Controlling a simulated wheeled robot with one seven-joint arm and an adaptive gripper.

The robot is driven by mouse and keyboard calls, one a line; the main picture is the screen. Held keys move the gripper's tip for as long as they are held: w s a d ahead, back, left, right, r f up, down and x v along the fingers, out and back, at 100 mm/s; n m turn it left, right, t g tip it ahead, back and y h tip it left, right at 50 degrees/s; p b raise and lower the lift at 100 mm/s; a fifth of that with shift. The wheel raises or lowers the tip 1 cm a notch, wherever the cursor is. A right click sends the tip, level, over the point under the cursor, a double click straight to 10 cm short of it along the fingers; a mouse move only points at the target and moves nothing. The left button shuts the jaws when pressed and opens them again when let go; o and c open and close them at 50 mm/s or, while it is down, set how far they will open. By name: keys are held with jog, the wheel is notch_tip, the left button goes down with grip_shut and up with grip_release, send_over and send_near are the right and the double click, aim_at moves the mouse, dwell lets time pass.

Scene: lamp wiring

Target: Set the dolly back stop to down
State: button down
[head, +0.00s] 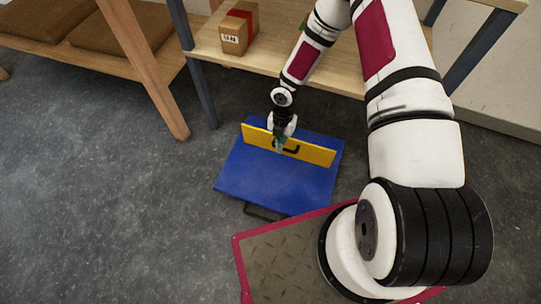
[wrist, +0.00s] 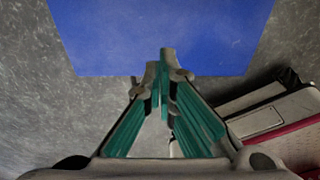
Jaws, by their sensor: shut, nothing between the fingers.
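The dolly (head: 270,185) is a flat blue platform on the floor, with a black handle (head: 262,213) at its near edge. Its back stop (head: 315,155) is a yellow plate that stands up across the far part of the blue deck. A dark curved pull (head: 292,149) shows on the plate's near face. My gripper (head: 279,147) is shut and empty, at the middle of the plate beside the pull and partly covering it. I cannot tell whether it touches. In the wrist view my shut gripper (wrist: 162,62) points over the blue deck (wrist: 160,30); the yellow stop does not show there.
A wooden shelf (head: 290,60) on dark legs stands behind the dolly and holds a cardboard box (head: 239,27). A wooden bench (head: 90,57) with brown cushions is at the upper left. Grey floor (head: 110,210) is clear to the left of the dolly.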

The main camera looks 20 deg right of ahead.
notch_tip(320, 180, down, 11)
jog(key=s+a+b, duration=0.1)
jog(key=b, duration=0.4)
jog(key=w+d, duration=0.1)
jog(key=w+d+r, duration=0.1)
jog(key=w, duration=0.1)
jog(key=shift+r+b, duration=0.2)
jog(key=shift+b, duration=0.1)
